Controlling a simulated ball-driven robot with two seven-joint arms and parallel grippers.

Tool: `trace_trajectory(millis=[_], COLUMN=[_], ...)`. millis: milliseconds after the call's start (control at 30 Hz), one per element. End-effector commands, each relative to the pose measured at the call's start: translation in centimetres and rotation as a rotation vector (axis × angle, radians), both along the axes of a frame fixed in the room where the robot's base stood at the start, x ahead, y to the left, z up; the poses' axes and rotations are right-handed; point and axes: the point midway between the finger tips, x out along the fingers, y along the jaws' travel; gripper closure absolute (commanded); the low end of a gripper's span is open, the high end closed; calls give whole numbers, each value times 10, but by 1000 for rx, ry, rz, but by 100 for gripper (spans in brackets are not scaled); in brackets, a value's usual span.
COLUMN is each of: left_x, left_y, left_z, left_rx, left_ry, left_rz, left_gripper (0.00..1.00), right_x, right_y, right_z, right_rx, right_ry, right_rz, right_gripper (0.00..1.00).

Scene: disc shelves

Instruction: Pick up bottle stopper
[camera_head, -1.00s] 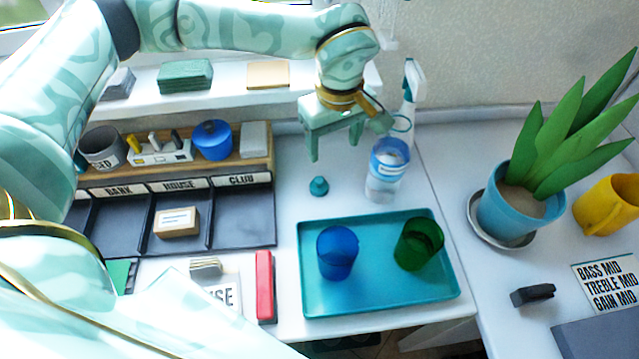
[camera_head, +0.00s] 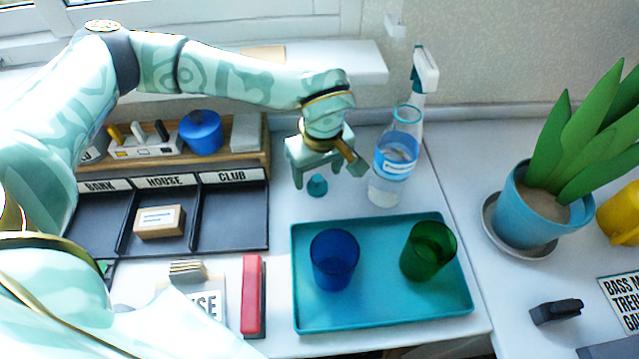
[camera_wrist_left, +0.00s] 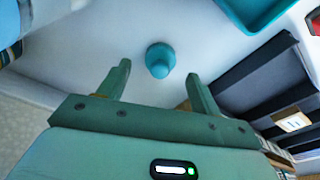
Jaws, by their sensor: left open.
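The bottle stopper (camera_head: 317,186) is small and teal and stands on the white table behind the tray. It also shows in the left wrist view (camera_wrist_left: 160,60), just beyond the gap between my fingertips. My left gripper (camera_head: 322,184) is open and empty, close to the stopper; in the left wrist view its two fingers (camera_wrist_left: 160,78) are spread with the stopper ahead of them. A clear bottle with a blue band (camera_head: 395,160) stands just right of the gripper. My right gripper is in neither view.
A teal tray (camera_head: 385,318) holds a blue cup (camera_head: 334,258) and a green cup (camera_head: 428,250). A black sorting tray (camera_head: 232,220) lies left, below a wooden rack (camera_head: 257,160). A spray bottle (camera_head: 424,80) stands behind the clear bottle. A potted plant (camera_head: 525,215) stands at right.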

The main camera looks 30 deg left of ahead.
Motion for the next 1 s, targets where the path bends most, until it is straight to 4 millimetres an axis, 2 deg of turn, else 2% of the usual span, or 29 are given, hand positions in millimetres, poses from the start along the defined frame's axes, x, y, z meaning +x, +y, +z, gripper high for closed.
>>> trace_trajectory(millis=[33, 100, 333, 367, 500, 533, 867, 1000], left_x=[0, 1, 1, 1, 1, 1, 1, 1], left_y=[2, 3, 3, 3, 3, 3, 3, 3], left_z=[-17, -26, -25, -25, -25, -25, -25, -18], left_rx=[1, 0, -1, -1, 0, 0, 0, 0], left_ry=[9, 6, -1, -1, 0, 0, 0, -2], left_rz=[0, 0, 0, 0, -1, -1, -1, -1], left_gripper=[36, 36, 36, 38, 77, 82, 83, 83], right_x=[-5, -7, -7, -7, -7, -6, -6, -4], right_y=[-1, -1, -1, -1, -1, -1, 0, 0], right_z=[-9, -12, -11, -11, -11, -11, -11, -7], right_rx=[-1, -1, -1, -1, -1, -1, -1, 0], right_ry=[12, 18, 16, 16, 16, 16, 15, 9], right_rz=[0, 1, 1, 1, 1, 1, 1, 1], right_gripper=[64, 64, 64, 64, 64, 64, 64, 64])
